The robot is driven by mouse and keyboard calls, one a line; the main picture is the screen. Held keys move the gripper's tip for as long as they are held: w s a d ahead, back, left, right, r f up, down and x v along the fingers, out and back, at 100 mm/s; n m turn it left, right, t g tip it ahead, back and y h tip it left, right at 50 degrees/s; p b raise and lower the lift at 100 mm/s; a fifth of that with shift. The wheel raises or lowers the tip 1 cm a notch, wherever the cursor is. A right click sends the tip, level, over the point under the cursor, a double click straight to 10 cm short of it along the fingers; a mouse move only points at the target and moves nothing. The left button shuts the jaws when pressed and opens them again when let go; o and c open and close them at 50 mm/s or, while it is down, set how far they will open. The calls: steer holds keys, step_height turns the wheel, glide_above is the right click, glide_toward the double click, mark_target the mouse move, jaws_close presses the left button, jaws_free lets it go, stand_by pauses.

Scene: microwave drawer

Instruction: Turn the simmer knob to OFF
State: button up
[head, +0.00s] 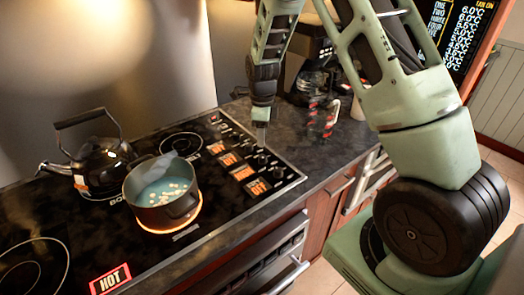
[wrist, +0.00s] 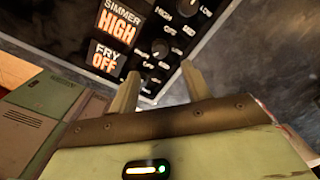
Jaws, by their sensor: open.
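The simmer display (wrist: 120,25) reads HIGH in the wrist view. A round black knob (wrist: 160,48) to its right appears to be the simmer knob; its pointer is too small to read surely. In the head view this knob (head: 262,160) seems to be just below my gripper (head: 261,140), which points down over the control panel. In the wrist view the fingers of my gripper (wrist: 159,75) are spread, with the knob showing between and beyond their tips. I cannot tell whether they touch it. Nothing is held.
A fry display (wrist: 105,58) reads OFF, with its knob close by. A pot (head: 161,192) with food sits on a glowing burner. A black kettle (head: 98,167) stands at left. A HOT sign (head: 110,278) is lit. A coffee machine (head: 313,65) stands behind my gripper.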

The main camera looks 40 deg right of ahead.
mark_target(262, 156)
step_height(262, 156, down, 8)
steer(key=shift+f+p, duration=0.25)
steer(key=shift+p, duration=0.65)
steer(key=c, duration=1)
